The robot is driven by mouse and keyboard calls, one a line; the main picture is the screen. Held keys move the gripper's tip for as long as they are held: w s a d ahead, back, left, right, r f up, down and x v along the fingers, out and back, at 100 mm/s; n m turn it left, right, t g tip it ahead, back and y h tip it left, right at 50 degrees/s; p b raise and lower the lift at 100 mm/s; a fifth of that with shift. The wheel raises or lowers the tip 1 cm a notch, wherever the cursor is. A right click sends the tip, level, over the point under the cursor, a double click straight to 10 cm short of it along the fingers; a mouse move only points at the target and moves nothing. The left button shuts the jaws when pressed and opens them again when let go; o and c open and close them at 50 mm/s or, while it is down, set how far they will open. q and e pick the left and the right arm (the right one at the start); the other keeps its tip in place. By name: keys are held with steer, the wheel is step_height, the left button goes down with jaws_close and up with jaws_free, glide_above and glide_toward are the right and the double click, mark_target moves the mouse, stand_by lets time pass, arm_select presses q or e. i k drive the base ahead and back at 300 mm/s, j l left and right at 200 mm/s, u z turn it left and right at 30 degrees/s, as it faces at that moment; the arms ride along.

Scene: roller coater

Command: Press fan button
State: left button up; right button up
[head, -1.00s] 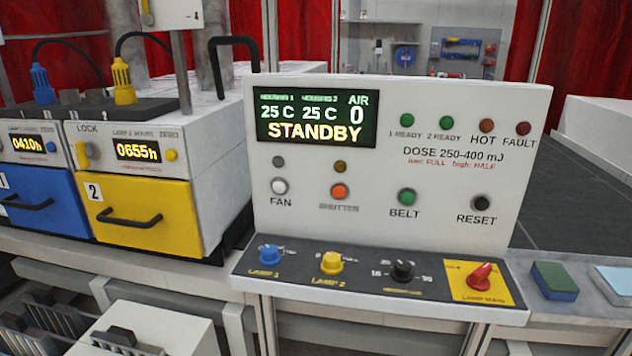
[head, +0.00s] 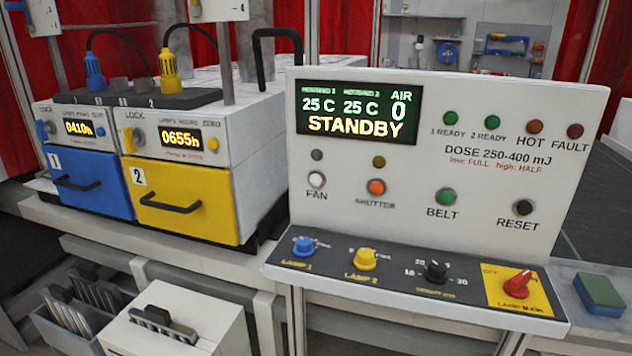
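The white FAN button (head: 317,180) is on the left of the white control panel (head: 470,240), above its FAN label. A dark, unlit lamp (head: 317,155) sits just above the button. The panel display (head: 357,112) reads STANDBY, 25 C twice and AIR 0. The orange SHUTTER button (head: 376,187), green BELT button (head: 446,196) and black RESET button (head: 523,207) are to its right. Neither of my grippers shows in the head view.
Below the panel, a sloped shelf holds the blue lamp 1 knob (head: 303,246), yellow lamp 2 knob (head: 364,259), a black knob (head: 436,271) and the red lamp main switch (head: 517,283). Blue (head: 88,184) and yellow (head: 185,207) drawers stand left. A green-blue sponge (head: 598,295) lies right.

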mark_target(316, 179)
steer(key=l+u, duration=0.3)
steer(key=l, duration=2.05)
